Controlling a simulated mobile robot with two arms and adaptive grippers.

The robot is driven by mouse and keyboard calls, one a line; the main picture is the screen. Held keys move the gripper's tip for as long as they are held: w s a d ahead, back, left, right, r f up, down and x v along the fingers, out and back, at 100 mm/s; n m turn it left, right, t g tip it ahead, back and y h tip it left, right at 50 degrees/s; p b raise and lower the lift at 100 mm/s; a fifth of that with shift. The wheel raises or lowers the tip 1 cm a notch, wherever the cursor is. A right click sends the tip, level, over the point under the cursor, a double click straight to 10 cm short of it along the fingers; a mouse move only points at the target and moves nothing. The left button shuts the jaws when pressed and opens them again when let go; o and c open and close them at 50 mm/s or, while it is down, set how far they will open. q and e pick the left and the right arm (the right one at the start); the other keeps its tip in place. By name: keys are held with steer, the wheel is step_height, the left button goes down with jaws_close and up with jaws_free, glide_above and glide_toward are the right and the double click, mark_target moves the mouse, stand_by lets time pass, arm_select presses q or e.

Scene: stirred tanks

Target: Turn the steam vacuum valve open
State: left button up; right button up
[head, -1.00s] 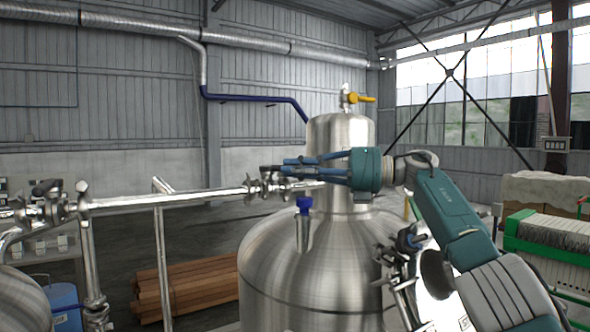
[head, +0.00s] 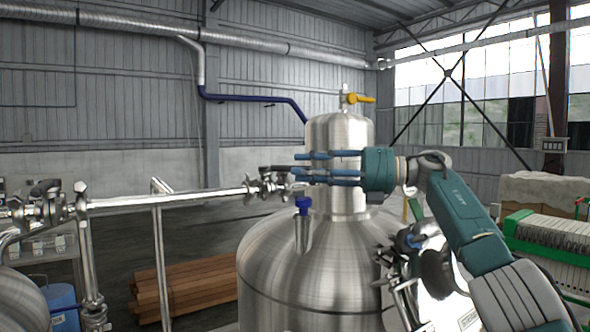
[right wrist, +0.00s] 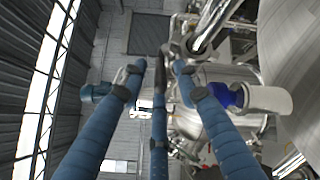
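No label shows which valve is the steam vacuum valve. A valve with a dark handle (head: 270,181) sits on the steel pipe left of the tank's neck in the head view. My right gripper (head: 299,170) is just right of it, in front of the neck. Its blue fingers are spread and look empty. My left gripper is out of view.
The large steel tank (head: 290,275) fills the lower middle. A horizontal steel pipe (head: 165,199) runs left to another dark-handled valve (head: 45,200). Wood planks (head: 190,284) lie on the floor behind. A green-framed rack (head: 550,245) stands at the right.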

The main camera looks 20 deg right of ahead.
steer(key=v, duration=0.9)
steer(key=shift+d, duration=0.2)
steer(key=shift+c, duration=0.3)
